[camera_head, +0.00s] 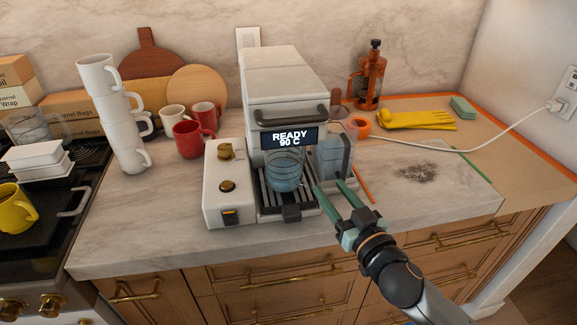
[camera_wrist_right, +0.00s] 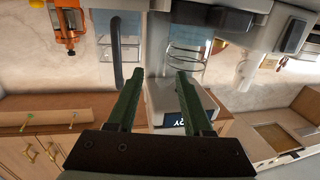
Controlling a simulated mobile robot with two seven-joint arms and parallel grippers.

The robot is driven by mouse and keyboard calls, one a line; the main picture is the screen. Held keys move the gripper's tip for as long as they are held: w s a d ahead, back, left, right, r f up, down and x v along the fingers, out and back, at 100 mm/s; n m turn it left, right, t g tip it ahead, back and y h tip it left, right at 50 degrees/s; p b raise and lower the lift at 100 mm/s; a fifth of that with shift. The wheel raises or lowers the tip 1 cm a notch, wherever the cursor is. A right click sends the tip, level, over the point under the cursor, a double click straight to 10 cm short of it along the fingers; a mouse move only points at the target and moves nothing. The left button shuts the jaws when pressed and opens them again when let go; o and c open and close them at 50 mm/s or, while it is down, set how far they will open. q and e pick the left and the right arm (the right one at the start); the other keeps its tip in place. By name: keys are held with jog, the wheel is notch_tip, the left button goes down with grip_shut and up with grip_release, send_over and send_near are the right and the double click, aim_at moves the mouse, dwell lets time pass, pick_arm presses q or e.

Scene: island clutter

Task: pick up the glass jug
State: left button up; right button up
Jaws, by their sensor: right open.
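A clear ribbed glass vessel (camera_head: 285,172), which looks like the glass jug, stands on the coffee machine's drip tray (camera_head: 288,205). Its rings also show in the right wrist view (camera_wrist_right: 187,55); I cannot make out a handle on it. A clear box-like container (camera_head: 335,157) with a dark upright handle (camera_wrist_right: 118,50) stands just right of it. My right gripper (camera_head: 329,187) is open and empty, its fingers apart, in front of the machine's right side. In the wrist view, the gap between its fingertips (camera_wrist_right: 159,82) lies between the two clear vessels. My left gripper is not in view.
The coffee machine (camera_head: 285,80) reads READY 90 C. Stacked white mugs (camera_head: 115,115) and red mugs (camera_head: 188,140) stand left of it.

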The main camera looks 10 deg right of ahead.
aim_at(323, 179)
jog(key=shift+x, duration=1.95)
jog(key=shift+s+a+f, duration=0.1)
jog(key=shift+c, duration=0.2)
grip_shut()
